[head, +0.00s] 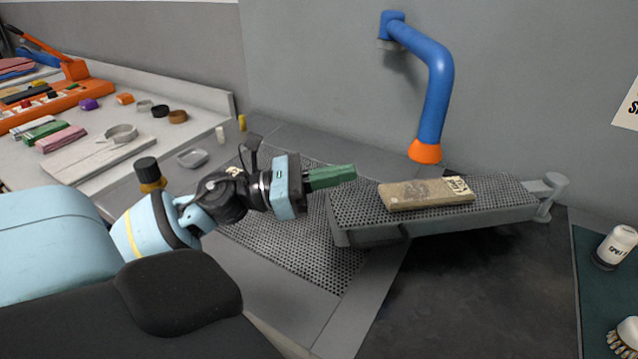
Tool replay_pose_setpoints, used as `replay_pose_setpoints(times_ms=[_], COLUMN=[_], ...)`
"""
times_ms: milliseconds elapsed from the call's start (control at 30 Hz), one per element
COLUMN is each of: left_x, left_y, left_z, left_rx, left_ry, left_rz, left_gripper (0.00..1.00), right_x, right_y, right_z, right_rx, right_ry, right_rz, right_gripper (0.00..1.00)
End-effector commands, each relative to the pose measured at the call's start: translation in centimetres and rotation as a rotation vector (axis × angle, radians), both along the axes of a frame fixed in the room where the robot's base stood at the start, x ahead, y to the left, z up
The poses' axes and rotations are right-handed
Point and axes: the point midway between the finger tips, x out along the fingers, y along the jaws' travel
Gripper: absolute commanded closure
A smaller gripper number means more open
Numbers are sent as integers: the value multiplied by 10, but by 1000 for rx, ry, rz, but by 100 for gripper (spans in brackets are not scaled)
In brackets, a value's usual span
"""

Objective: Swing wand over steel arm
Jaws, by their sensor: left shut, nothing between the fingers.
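The wand (438,92) is a thick blue bent tube fixed to the grey wall, with an orange nozzle (425,152) pointing down. In the head view the nozzle shows just above the far edge of the steel arm (500,190); how far behind or over it is, I cannot tell. The steel arm is a grey perforated board. A flat beige block (426,194) with a printed label lies on it. My left gripper (350,174) has green fingers, shut and empty, by the left end of the steel arm, left of the wand. My right gripper is not in view.
A perforated metal surface (290,240) lies under my left arm. A white counter (95,165) with small coloured items is at the left. A brown bottle with a black cap (148,172) stands near my left arm. A white container (616,246) stands on a dark green mat at the right.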

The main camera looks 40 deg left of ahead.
Motion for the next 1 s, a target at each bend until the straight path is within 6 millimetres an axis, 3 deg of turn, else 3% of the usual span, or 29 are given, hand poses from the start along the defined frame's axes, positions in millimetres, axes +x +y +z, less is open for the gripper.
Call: replay_pose_setpoints(times_ms=[333,867,1000], left_x=[-25,-29,-30], left_y=[17,19,19], left_z=[-7,-6,14], left_rx=[0,1,1], left_ry=[2,-1,-23], left_rz=[2,0,1], left_gripper=[100,100,100], right_x=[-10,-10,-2], right_y=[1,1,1], right_z=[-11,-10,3], right_rx=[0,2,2], right_ry=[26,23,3], right_rz=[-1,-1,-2], right_gripper=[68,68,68])
